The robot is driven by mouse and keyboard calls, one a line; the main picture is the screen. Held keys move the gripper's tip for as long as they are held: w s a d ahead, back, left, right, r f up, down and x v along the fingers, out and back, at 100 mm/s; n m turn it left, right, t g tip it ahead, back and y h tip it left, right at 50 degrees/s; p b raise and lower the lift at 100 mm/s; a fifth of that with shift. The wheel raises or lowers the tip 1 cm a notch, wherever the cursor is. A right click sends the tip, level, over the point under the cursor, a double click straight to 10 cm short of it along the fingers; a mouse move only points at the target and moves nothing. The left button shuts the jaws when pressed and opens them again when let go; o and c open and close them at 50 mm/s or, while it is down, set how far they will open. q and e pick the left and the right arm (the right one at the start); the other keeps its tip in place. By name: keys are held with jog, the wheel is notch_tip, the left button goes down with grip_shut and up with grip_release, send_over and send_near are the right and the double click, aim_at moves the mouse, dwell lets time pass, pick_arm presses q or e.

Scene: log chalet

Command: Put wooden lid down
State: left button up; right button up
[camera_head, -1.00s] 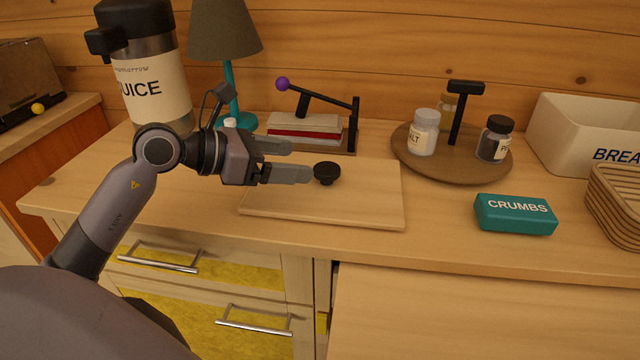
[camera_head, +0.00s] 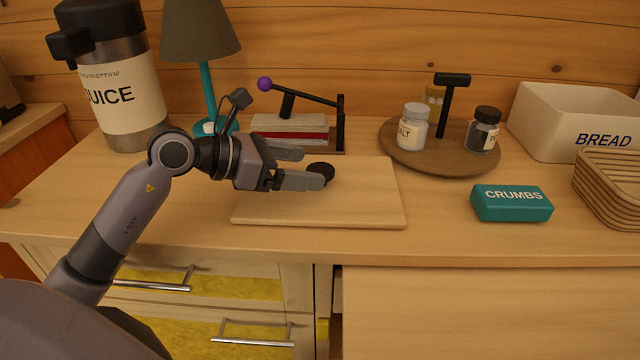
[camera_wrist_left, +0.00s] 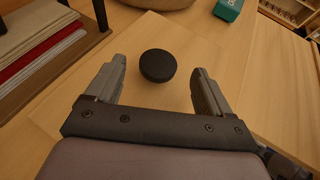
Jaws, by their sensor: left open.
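The wooden lid (camera_head: 365,205) is a pale, flat rectangular board lying on the countertop, with a round black knob (camera_head: 325,168) on top. In the left wrist view the knob (camera_wrist_left: 158,66) sits between the tips of my open left gripper (camera_wrist_left: 160,75), with gaps on both sides. In the head view my left gripper (camera_head: 313,168) comes in from the left, low over the lid. Its near finger partly hides the knob. My right gripper is not in view.
Behind the lid stand a book press (camera_head: 292,125) and a teal lamp (camera_head: 209,95), with a juice dispenser (camera_head: 125,95) at left. A round tray (camera_head: 440,162) holds jars. A teal crumbs box (camera_head: 511,204) and a bread bin (camera_head: 560,125) are at right.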

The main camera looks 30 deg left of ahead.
aim_at(327, 167)
pick_arm(q)
jog(key=x, duration=0.3)
jog(key=shift+w+f, duration=0.1)
grip_shut()
jog(key=shift+r, duration=0.25)
